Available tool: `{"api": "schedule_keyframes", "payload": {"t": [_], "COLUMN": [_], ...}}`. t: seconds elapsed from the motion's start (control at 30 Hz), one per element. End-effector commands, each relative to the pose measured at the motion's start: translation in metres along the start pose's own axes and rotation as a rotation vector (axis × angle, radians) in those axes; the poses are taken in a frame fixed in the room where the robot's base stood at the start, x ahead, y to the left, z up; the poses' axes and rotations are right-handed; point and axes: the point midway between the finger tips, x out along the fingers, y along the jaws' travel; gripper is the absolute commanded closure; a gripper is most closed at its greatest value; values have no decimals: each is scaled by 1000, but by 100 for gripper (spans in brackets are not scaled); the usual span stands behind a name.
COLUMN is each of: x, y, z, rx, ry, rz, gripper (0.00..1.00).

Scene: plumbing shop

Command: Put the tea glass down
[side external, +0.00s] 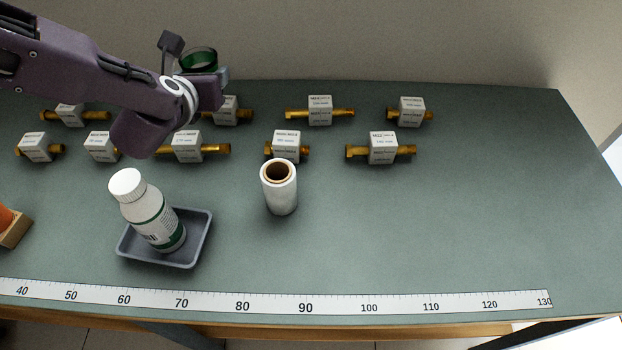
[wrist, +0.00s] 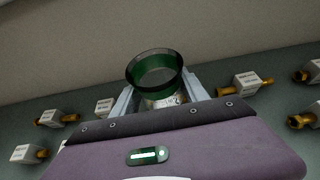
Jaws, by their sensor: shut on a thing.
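The tea glass (side external: 198,58) is green, with a dark rim, and shows above and behind my wrist at the back of the table in the side view. In the wrist view the green glass (wrist: 155,72) sits upright between the two fingers of my gripper (wrist: 161,98). The gripper is shut on it. The lower part of the glass is hidden by my gripper, and I cannot tell whether its base touches the table.
Several brass fittings with white labelled blocks (side external: 320,110) stand in two rows near the back. A white roll (side external: 280,188) stands mid-table. A white bottle (side external: 150,212) is in a grey tray (side external: 197,250). A ruler (side external: 330,304) runs along the front. The right side is clear.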

Motion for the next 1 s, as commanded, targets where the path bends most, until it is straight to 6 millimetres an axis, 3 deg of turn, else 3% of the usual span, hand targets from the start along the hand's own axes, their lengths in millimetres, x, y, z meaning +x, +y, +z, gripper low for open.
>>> {"api": "schedule_keyframes", "payload": {"t": [0.03, 0.1, 0.2, 0.4, 0.57, 0.8, 1.0], "x": [-12, -32, -62, -115, -146, -180, -165], "y": [-31, -74, -126, -193, -225, -253, -251], "z": [-5, -11, -20, -36, -45, -55, -87], "rx": [31, 79, 140, 223, 268, 309, 311], "ry": [2, 2, 1, 1, 1, 1, 6], "rz": [-79, -192, -338, -539, -644, -745, -742], "gripper": [90, 90, 90, 90, 90, 90, 90]}}
